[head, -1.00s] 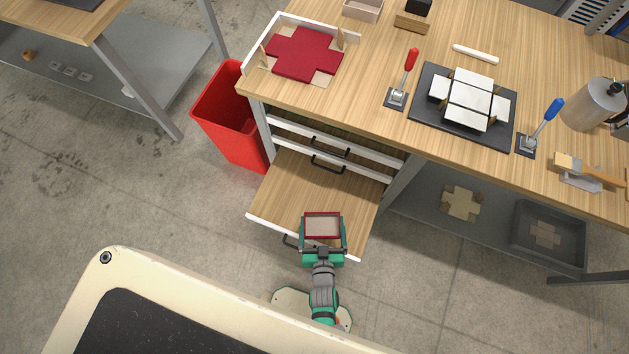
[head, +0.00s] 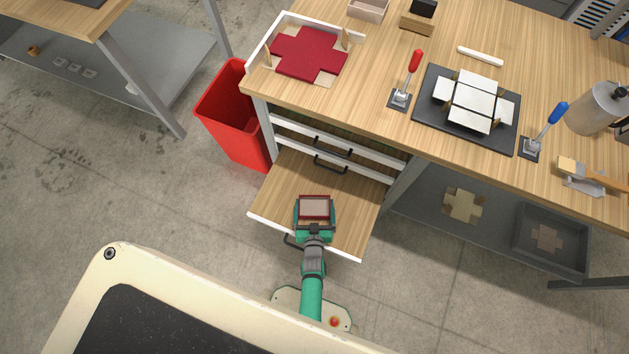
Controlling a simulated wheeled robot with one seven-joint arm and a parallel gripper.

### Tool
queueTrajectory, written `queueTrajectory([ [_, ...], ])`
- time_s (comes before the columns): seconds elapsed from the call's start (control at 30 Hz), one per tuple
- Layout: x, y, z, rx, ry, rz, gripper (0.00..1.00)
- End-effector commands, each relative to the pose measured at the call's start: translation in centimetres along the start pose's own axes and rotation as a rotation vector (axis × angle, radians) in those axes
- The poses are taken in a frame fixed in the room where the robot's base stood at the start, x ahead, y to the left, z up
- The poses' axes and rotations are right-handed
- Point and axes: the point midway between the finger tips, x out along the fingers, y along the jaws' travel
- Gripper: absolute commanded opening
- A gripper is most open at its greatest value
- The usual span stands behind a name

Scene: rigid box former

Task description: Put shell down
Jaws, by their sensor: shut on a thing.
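My gripper (head: 314,222) is shut on the shell (head: 314,208), a small open box with dark red walls and a pale beige inside. The shell is upright, open side up, over the pulled-out wooden drawer (head: 285,200). From this view I cannot tell whether the shell touches the drawer floor or is just above it. The fingers grip near its sides, and its near edge is partly hidden by the gripper.
The drawer is otherwise bare, with free room left and right. A red bin (head: 232,115) stands left of it. On the bench above are a red cross-shaped sheet (head: 308,53) in a white-edged tray, clamps, and a black board (head: 437,115) with white panels.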

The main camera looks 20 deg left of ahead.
Motion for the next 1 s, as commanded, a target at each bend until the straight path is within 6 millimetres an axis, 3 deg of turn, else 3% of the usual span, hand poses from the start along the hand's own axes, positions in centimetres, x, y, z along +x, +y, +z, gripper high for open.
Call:
queueTrajectory([
  [0.5,0.4,0.0,1.0,0.001,0.001,0.000,0.71],
  [0.53,0.4,0.0,1.0,0.001,0.001,0.000,0.96],
  [0.57,0.4,0.0,1.0,0.000,0.001,0.000,1.00],
  [0.87,0.3,0.0,0.8,0.000,0.001,0.000,1.00],
  [1.0,-1.0,0.0,0.9,0.000,-0.002,0.000,1.00],
])
